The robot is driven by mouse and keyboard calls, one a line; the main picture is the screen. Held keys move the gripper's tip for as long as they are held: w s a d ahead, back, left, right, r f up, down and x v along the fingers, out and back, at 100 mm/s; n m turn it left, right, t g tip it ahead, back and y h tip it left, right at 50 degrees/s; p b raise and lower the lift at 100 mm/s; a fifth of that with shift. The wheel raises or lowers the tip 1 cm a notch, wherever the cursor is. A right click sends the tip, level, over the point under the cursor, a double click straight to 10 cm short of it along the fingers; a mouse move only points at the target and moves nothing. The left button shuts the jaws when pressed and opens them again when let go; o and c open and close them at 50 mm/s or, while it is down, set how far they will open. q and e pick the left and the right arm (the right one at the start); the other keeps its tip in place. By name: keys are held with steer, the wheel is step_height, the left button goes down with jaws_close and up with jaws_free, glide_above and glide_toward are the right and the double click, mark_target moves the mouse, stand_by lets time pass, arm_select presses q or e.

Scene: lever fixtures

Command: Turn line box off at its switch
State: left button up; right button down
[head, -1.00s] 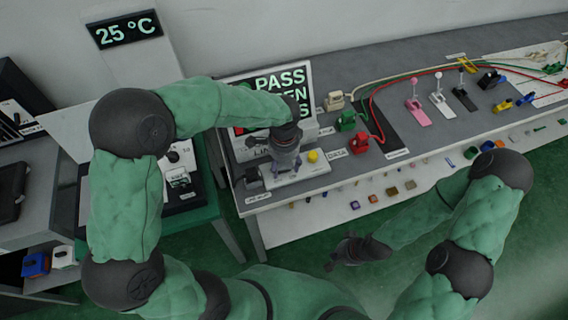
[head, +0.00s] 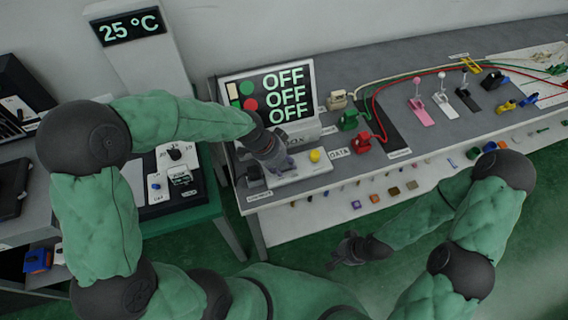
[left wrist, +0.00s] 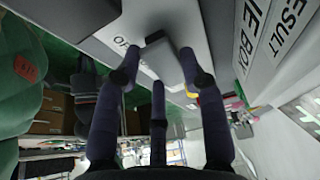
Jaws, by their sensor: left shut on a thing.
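The line box (head: 307,132) stands at the table's left end, and its screen (head: 283,95) reads OFF on three lines. Its pale base (head: 300,172) carries a yellow button (head: 315,156). My left gripper (head: 279,163) is over this base and hides the switch in the head view.
Green, red and cream connectors with cables (head: 349,121) stand right of the line box. Pink, white and black levers (head: 443,98) are farther right. A panel with a dial (head: 176,155) is at left. Small coloured blocks (head: 394,191) lie on the lower shelf.

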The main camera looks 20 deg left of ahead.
arm_select(q)
steer(key=shift+s+f, duration=0.1)
stand_by(0.4)
steer(key=o, duration=1.2)
steer(key=shift+c, duration=0.2)
steer(key=shift+a+r, duration=0.2)
steer(key=shift+r, duration=0.35)
steer(key=v, duration=1)
steer(key=shift+s+a+r, duration=0.25)
steer(key=shift+a+r, duration=0.05)
